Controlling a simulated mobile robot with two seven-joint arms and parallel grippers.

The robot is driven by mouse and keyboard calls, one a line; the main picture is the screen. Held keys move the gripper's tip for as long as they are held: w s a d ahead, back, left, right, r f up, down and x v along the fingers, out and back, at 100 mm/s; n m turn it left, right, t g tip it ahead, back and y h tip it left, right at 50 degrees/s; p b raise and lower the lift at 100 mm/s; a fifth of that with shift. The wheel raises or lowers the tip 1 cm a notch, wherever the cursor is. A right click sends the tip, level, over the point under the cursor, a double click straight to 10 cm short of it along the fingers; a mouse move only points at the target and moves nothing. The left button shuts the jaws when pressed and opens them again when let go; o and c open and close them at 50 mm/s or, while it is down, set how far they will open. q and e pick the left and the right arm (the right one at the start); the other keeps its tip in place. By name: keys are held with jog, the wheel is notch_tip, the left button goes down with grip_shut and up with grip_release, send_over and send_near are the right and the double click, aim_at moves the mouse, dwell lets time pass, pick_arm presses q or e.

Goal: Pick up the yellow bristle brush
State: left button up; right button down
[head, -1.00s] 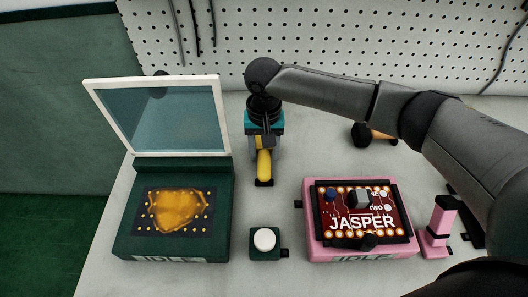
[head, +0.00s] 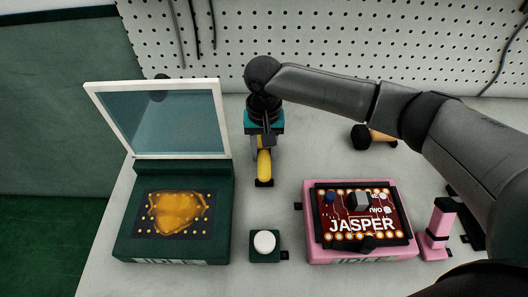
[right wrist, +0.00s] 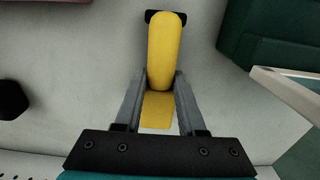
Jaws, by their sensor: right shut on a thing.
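The yellow bristle brush (head: 264,163) is at the back middle of the table in the head view, with a black end towards the front. My right gripper (head: 262,146) is over its back part, with the arm reaching in from the right. In the right wrist view the yellow brush (right wrist: 165,50) runs between the two grey fingers of my right gripper (right wrist: 159,92). The fingers are shut on it. I cannot tell whether the brush is off the table. My left gripper is not in view.
A green machine (head: 122,243) with a raised glass lid (head: 160,115) stands left. A white button (head: 264,241) on a green box is at front middle. A pink fixture (head: 311,249) holds a JASPER board. A pink stand (head: 441,222) and an orange-black object (head: 362,136) lie right.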

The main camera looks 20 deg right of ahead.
aim_at(264, 151)
notch_tip(264, 151, up, 19)
jog(key=p, duration=0.5)
jog(key=shift+r, duration=0.1)
jog(key=c, duration=1.1)
grip_release()
grip_shut()
